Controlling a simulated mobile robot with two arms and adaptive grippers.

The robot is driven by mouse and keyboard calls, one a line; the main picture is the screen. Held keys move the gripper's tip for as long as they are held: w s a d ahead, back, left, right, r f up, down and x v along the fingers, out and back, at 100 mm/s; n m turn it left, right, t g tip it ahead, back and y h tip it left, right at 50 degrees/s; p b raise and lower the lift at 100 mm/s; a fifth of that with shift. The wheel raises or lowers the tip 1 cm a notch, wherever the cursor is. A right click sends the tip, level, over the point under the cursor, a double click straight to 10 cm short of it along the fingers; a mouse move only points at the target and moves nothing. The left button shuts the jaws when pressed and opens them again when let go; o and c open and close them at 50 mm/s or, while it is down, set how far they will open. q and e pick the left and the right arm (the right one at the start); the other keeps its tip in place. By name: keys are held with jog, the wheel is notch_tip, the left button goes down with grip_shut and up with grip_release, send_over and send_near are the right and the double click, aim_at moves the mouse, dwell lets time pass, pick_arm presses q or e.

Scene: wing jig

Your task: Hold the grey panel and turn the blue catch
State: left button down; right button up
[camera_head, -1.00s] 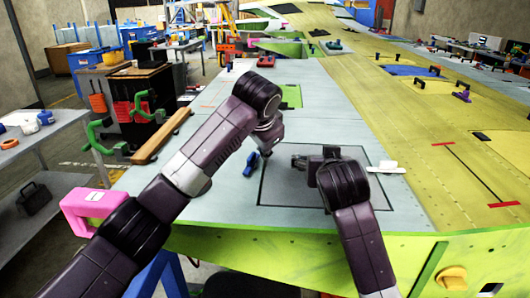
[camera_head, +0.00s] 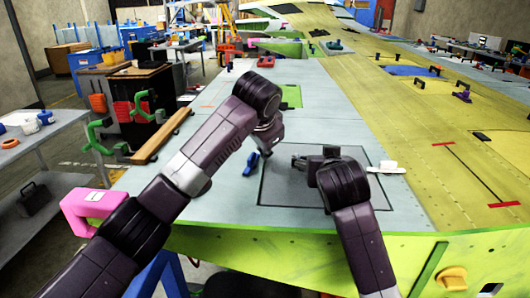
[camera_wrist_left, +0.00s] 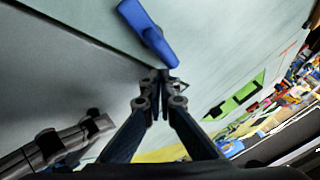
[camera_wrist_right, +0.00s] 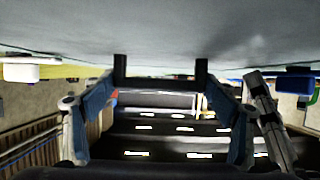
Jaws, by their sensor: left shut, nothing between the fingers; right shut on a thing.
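The grey panel (camera_head: 285,190) lies in the light wing skin, outlined by a dark seam. The blue catch (camera_head: 251,163) sits at its left edge, slanted. In the left wrist view the catch (camera_wrist_left: 147,32) has its lower end close to the seam and my fingertips. My left gripper (camera_wrist_left: 160,80) is shut and empty just beside the catch; whether it touches cannot be told. My right gripper (camera_wrist_right: 160,80) is shut on a dark handle-like bar against the panel's face. In the head view its wrist covers part of the panel.
A white catch (camera_head: 387,167) sits at the panel's right edge. A pink clamp-like block (camera_head: 92,205) is at the wing's near left corner. A wooden strip (camera_head: 160,137) lies along the left edge. The skin beyond the panel is largely clear.

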pick_arm(q)
jog(key=shift+s+a, duration=0.1)
jog(key=shift+s+a, duration=0.3)
jog(key=shift+s, duration=0.3)
jog(key=d, duration=0.4)
jog(key=shift+d, duration=0.3)
jog(key=s+d+r, duration=0.4)
jog(key=r, duration=0.4)
pick_arm(e)
jog(key=o, duration=1.7)
jog(key=shift+c, duration=0.2)
